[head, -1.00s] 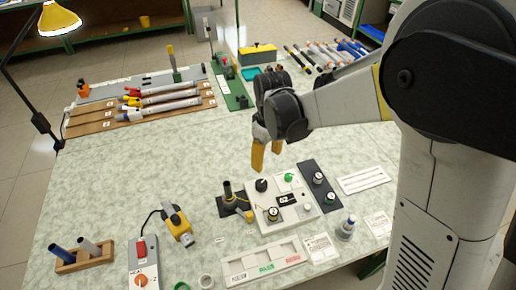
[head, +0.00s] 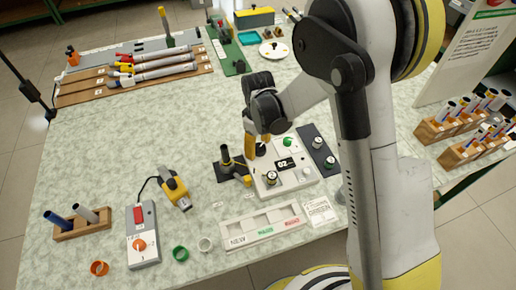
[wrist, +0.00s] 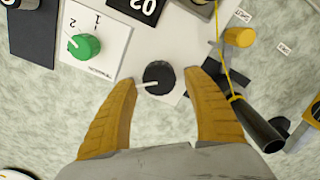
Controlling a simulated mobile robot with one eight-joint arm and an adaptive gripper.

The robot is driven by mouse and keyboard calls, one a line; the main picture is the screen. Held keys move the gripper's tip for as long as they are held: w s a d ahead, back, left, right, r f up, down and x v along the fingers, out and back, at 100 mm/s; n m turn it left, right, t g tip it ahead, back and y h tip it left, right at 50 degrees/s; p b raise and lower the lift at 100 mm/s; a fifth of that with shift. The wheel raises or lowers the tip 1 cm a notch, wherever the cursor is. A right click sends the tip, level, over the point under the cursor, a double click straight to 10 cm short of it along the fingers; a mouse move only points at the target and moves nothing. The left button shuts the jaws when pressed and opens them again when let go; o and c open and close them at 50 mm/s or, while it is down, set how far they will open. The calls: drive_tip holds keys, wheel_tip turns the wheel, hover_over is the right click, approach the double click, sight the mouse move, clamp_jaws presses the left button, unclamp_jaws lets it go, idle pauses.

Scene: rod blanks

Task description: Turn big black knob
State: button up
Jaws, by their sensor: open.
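The big black knob (wrist: 159,77) with a white pointer line is on a white control panel (head: 268,192). In the wrist view it lies between and just beyond the tips of my gripper (wrist: 166,80), whose two yellow fingers are open on either side of it. The pointer line points left. I cannot tell whether a finger touches the knob. In the head view my gripper (head: 256,145) points down over the panel's upper left corner, and the knob (head: 261,149) is partly hidden by the fingers.
A green knob (wrist: 84,46) sits on the same panel, left of the black one. A dark cylinder stand (wrist: 258,128) with a yellow part (wrist: 239,37) is close on the right. A white tray (head: 262,227) lies in front. The table's left middle is clear.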

sight(258, 147)
drive_tip(key=c, duration=1.2)
drive_tip(key=shift+o, duration=0.2)
drive_tip(key=n, duration=0.4)
drive_tip(key=shift+s+b, duration=0.15)
drive_tip(key=shift+b, duration=0.25)
drive_tip(key=o, duration=1.2)
drive_tip(key=shift+c, duration=0.2)
wheel_tip(258, 147, up, 12)
